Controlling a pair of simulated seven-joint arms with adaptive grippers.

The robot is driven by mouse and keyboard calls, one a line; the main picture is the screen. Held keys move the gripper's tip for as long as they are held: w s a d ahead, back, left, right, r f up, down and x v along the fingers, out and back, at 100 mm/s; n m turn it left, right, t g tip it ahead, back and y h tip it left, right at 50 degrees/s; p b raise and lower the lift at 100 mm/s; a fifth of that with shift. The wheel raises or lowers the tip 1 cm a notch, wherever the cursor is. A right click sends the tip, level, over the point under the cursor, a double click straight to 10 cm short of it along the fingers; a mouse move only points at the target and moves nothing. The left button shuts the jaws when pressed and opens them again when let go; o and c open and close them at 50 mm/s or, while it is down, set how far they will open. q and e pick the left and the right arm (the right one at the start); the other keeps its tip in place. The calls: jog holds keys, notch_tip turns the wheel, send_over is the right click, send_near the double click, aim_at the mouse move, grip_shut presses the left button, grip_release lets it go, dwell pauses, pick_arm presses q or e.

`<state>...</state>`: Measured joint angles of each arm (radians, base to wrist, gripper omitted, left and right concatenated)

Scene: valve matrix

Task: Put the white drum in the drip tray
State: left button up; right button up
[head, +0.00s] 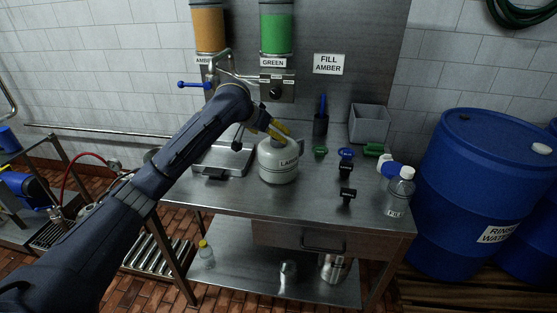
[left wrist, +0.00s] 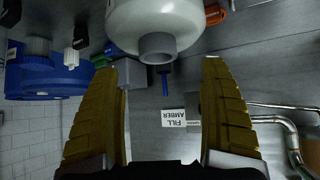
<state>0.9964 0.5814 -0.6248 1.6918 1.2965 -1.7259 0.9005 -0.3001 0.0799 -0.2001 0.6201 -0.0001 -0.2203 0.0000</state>
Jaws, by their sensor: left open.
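The white drum (head: 279,163), labelled "LARGE", stands upright on the steel bench. In the left wrist view the drum (left wrist: 155,20) is at the top, with its grey neck pointing toward my fingers. The drip tray (head: 213,160) is a shallow metal tray on the bench, just left of the drum, partly hidden by my arm. My left gripper (head: 279,129) is at the top of the drum, its yellow fingers spread. In the wrist view the left gripper (left wrist: 170,64) is open, with the neck between the fingertips and a gap on each side.
A grey bin (head: 369,124), a clear bottle (head: 400,190) and small clamps (head: 346,195) are on the bench's right. A blue barrel (head: 470,190) stands beside it. Bench front is mostly clear.

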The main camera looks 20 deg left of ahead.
aim_at(276, 147)
pick_arm(q)
jog(key=shift+d+x, duration=0.2)
jog(key=shift+x, duration=2.75)
jog(key=c, duration=1.7)
jog(key=shift+s, duration=0.1)
